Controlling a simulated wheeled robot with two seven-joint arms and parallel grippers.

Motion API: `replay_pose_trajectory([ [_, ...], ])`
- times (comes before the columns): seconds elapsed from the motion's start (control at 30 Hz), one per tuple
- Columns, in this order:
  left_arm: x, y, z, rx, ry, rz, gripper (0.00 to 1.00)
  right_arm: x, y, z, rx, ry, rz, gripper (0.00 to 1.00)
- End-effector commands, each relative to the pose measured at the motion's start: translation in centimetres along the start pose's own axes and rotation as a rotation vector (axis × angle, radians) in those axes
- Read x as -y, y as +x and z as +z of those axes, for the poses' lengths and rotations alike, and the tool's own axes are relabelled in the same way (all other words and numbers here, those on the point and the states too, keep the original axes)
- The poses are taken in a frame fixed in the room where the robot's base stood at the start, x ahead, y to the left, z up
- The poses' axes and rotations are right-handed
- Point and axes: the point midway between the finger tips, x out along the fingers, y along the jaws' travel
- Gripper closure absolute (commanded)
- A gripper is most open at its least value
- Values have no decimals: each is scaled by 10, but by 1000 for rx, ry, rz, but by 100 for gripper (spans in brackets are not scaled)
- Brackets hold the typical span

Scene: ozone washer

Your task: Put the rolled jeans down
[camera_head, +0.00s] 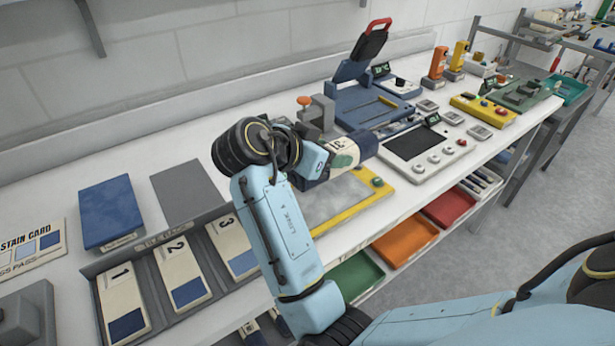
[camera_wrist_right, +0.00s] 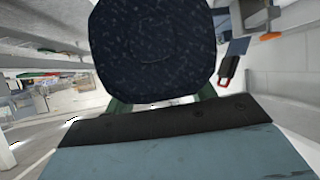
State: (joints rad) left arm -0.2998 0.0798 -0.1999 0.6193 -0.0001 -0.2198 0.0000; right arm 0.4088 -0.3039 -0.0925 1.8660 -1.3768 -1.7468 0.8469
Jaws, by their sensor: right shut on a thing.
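The rolled jeans show as a dark blue, speckled roll (camera_wrist_right: 152,50) filling the upper middle of the right wrist view. In the head view a dark blue end of the roll (camera_head: 365,143) shows just beyond the gripper. My right gripper (camera_head: 345,158) is shut on the roll, with green finger parts at its near edge in the wrist view (camera_wrist_right: 163,99). In the head view the roll is over the bench, between the yellow-edged tray and the blue press. I cannot tell whether it touches the bench. My left gripper is not in view.
The yellow-edged tray (camera_head: 383,194) lies below the gripper. A blue press (camera_head: 372,104) with a raised lid stands behind, and a white control panel (camera_head: 435,160) lies right. Numbered cards (camera_head: 180,268) and a blue pad (camera_head: 110,213) are left. Coloured bins (camera_head: 405,240) sit under the bench.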

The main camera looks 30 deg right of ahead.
Motion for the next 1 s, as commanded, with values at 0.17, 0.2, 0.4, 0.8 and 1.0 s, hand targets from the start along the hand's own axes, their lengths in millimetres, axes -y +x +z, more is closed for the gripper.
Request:
replay_pose_trajectory([
  [0.17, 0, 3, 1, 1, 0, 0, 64, -1, 14, 24, -2, -6, 3, 79],
  [0.2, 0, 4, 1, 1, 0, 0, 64, -1, 17, 30, -2, -5, 3, 79],
  [0.4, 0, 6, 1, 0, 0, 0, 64, 0, 26, 47, -2, -3, -1, 79],
  [0.8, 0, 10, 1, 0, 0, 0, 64, 0, 48, 87, -1, -1, -2, 79],
  [1.0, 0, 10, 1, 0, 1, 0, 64, 0, 47, 87, -1, 0, -2, 79],
])
